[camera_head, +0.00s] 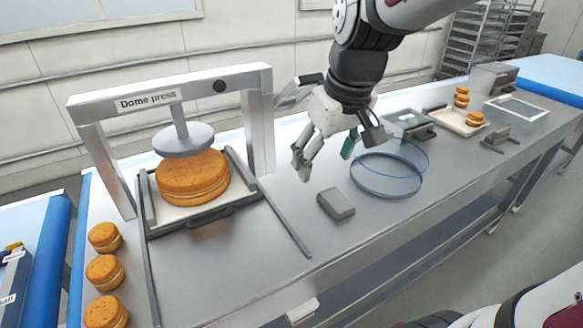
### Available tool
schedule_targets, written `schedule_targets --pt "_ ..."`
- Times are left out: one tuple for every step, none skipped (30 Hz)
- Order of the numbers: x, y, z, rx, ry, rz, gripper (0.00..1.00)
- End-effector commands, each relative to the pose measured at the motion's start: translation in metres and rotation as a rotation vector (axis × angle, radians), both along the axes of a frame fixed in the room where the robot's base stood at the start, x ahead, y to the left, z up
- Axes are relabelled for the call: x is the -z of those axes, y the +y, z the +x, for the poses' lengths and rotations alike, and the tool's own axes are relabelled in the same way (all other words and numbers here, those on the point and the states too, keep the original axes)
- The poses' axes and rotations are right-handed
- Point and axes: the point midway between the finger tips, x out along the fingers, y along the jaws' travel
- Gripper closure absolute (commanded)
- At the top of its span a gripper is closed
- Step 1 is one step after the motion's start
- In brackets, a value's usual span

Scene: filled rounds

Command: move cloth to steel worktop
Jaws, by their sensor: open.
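The steel worktop (235,270) runs from the lower left to the upper right. A small flat grey block (335,204) lies on it near the middle; it may be the folded cloth, but I cannot tell. No other thing in view is plainly a cloth. My gripper (328,162) is open, with its fingers pointing down and nothing seen between them. It appears above and behind the grey block, apart from it.
A dome press (170,98) stands at left with a large filled cake (192,177) under it. Several small filled rounds (104,272) line the left edge. A clear blue-rimmed ring (386,176) is right of the block. A tray (447,120) with rounds stands farther right.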

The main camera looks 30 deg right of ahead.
Motion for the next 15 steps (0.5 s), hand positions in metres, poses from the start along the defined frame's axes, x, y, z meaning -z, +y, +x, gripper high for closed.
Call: schedule_targets --pt "-0.009 0.016 -0.014 -0.007 -0.029 -0.002 0.31" --pt "-0.013 0.023 -0.022 -0.005 -0.042 -0.001 0.31" --pt "-0.017 0.033 -0.033 -0.003 -0.061 0.0 0.31" --pt "-0.02 0.039 -0.04 -0.002 -0.076 0.001 0.31" --pt "-0.022 0.045 -0.048 -0.001 -0.088 0.001 0.31" --pt "-0.024 0.052 -0.059 0.001 -0.105 0.004 0.31" --pt "-0.025 0.057 -0.066 0.004 -0.116 0.006 0.31" --pt "-0.026 0.061 -0.072 0.006 -0.126 0.009 0.31" --pt "-0.027 0.065 -0.08 0.008 -0.14 0.011 0.31" --pt "-0.027 0.068 -0.085 0.009 -0.148 0.012 0.31" --pt "-0.027 0.07 -0.089 0.012 -0.155 0.013 0.31" --pt "-0.027 0.072 -0.094 0.013 -0.164 0.015 0.31" --pt "-0.027 0.074 -0.097 0.014 -0.169 0.017 0.31" --pt "-0.026 0.075 -0.099 0.016 -0.172 0.018 0.31" --pt "-0.026 0.076 -0.102 0.018 -0.176 0.019 0.31"
